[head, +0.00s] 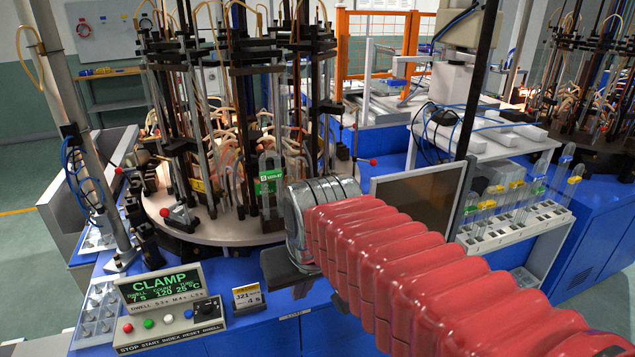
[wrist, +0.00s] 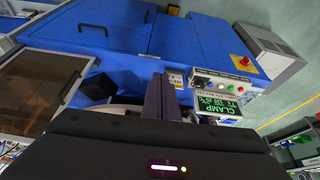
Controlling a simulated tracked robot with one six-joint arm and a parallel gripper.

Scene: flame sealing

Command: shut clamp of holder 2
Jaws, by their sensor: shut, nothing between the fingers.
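My gripper shows in the wrist view (wrist: 161,84) as two dark fingers close together, shut and empty. In the head view its dark end (head: 290,270) is partly hidden by my own wrist, in front of the turntable's front edge. The round turntable (head: 225,232) carries several upright holders with rods and clamps. Red-knobbed levers show at its front left (head: 166,212), far left (head: 119,170) and right (head: 373,162). A green tag (head: 268,183) hangs on the front holder. I cannot read which holder is number 2, nor tell whether its clamp is open.
A control panel (head: 170,308) reads CLAMP at the front left; it also shows in the wrist view (wrist: 225,92). A small label (head: 247,297) stands beside it. A dark monitor (head: 418,200) and a white rack of tubes (head: 520,225) stand to the right.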

